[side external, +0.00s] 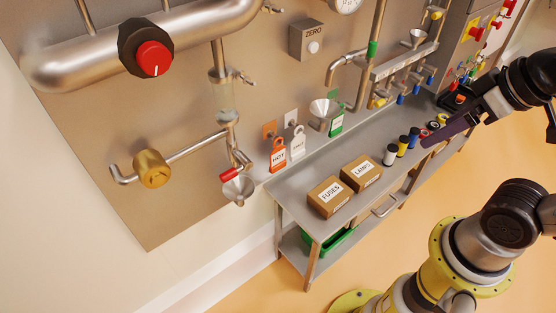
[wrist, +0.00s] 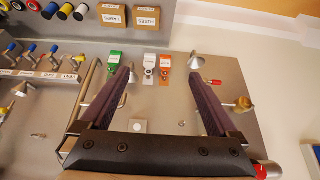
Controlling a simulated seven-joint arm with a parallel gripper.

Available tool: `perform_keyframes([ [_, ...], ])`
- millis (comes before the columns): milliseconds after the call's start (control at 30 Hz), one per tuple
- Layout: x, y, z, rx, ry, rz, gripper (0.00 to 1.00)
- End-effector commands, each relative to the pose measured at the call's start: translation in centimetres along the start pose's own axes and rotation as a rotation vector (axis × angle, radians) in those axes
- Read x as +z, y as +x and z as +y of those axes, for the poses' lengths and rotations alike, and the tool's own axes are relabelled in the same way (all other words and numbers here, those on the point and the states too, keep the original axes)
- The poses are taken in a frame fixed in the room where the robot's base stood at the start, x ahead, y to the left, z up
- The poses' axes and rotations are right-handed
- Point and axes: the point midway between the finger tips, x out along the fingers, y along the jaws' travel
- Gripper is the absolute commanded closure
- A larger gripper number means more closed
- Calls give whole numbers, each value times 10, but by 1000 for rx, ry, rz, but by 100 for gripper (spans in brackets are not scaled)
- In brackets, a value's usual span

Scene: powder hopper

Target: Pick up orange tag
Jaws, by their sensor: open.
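The orange tag (side external: 278,155), marked HOT, hangs on the upright metal panel at the left end of a row of tags. In the wrist view the orange tag (wrist: 165,68) shows between my two fingers, nearer the right one, but well beyond them. A white tag (side external: 298,142) hangs beside it, and a green tag (side external: 337,122) hangs further right. My gripper (wrist: 160,78) is open and empty. In the side view my gripper (side external: 426,142) is over the right part of the bench, well to the right of the orange tag.
A funnel (side external: 238,188) with a red-handled valve is left of and below the orange tag; another funnel (side external: 323,112) is near the green tag. A FUSES box (side external: 329,196), a LAMPS box (side external: 361,172) and several spools (side external: 402,145) stand on the bench (side external: 290,193). Pipes project from the panel.

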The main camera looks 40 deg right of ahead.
Motion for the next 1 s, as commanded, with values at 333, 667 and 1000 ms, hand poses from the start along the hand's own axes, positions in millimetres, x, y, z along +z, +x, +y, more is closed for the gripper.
perform_keyframes([
  [333, -4, -6, 0, 0, 0, 3, 0],
  [667, -34, -38, -3, -10, -6, 23, 0],
  [1000, -91, -7, -17, -57, -28, 186, 0],
])
